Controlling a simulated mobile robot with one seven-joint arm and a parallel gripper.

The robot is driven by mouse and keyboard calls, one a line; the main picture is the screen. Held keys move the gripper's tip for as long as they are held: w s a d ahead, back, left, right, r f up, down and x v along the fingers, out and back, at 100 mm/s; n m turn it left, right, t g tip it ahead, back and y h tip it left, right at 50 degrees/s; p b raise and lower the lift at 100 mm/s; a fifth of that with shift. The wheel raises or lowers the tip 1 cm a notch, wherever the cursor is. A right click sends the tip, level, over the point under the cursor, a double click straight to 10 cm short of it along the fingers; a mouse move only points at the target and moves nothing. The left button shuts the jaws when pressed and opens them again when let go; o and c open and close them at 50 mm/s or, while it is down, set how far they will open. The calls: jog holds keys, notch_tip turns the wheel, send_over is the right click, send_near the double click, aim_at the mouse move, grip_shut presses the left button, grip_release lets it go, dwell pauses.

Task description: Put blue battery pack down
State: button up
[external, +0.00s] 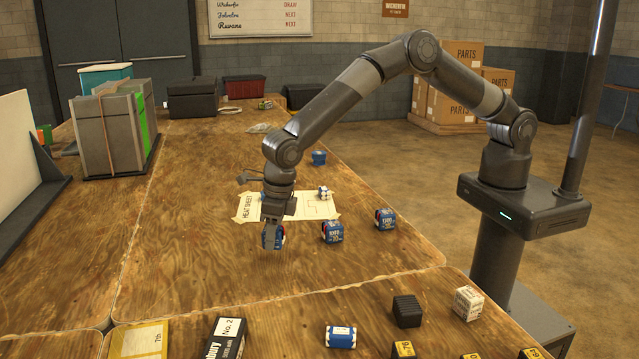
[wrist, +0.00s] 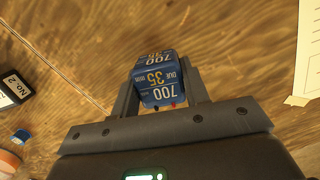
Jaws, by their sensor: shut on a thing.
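Two similar blue packs stand to the right, one nearer (external: 332,232) and one farther (external: 385,219).
On the front table are a black block (external: 407,311), a white box (external: 468,303) and a blue-and-white pack (external: 341,336). Wood left of my gripper is clear.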

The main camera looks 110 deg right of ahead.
jog(key=shift+f, duration=1.6)
jog(key=o, duration=1.1)
jog(key=shift+f, duration=0.15)
